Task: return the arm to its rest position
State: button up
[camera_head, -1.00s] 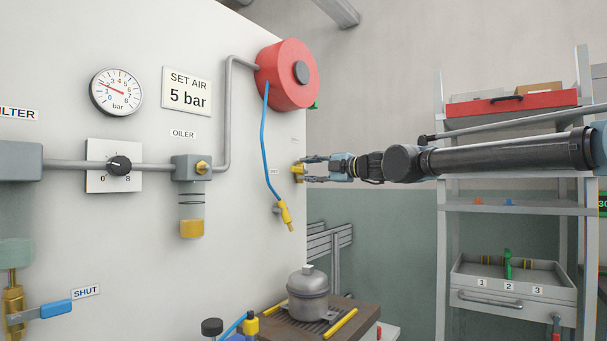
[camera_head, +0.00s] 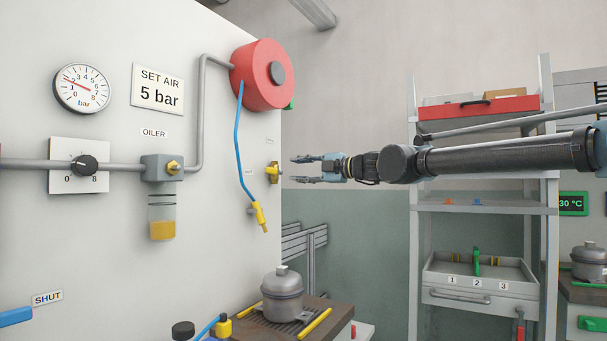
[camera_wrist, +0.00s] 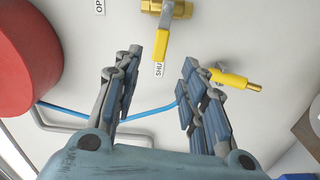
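My gripper (camera_head: 308,169) is at the end of my arm, which reaches in from the right in the head view. Its fingers are apart with nothing between them. They point left at a yellow-handled valve (camera_head: 273,172) on the white wall panel, with a small gap between. In the wrist view my gripper (camera_wrist: 150,92) is open, and the valve's yellow handle (camera_wrist: 176,35) lies beyond the fingertips, pointing towards a SHUT label (camera_wrist: 158,69).
A red hose reel (camera_head: 262,76) with a blue hose and yellow nozzle (camera_head: 260,216) hangs near the valve. A compressor (camera_head: 283,294) stands on a bench below. Grey shelves (camera_head: 485,210) stand behind my arm.

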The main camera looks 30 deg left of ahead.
jog(key=d+f+m+t+h, duration=0.1)
jog(key=d+f+m+h, duration=0.5)
jog(key=d+f, duration=1)
jog(key=d+f+m+t+h, duration=0.1)
jog(key=d+f+m+h, duration=0.2)
jog(key=d+f+m, duration=1.2)
jog(key=s+d+f+m+h, duration=0.3)
jog(key=d+f, duration=0.4)
jog(key=d, duration=0.4)
jog(key=s+d+f+m+h, duration=0.3)
jog(key=s+d+f+m, duration=0.2)
jog(key=d+f, duration=0.3)
jog(key=s+d+f+m+g+h, duration=0.1)
jog(key=s+d+f+m+h, duration=0.2)
jog(key=d+f, duration=0.5)
jog(key=s+d+m, duration=0.1)
jog(key=s+d, duration=0.1)
jog(key=d, duration=0.4)
jog(key=shift+s+d+f+m, duration=0.15)
jog(key=shift+s+d+m, duration=0.1)
jog(key=shift+d+m, duration=0.1)
jog(key=shift+w+f, duration=0.2)
jog(key=shift+w, duration=0.3)
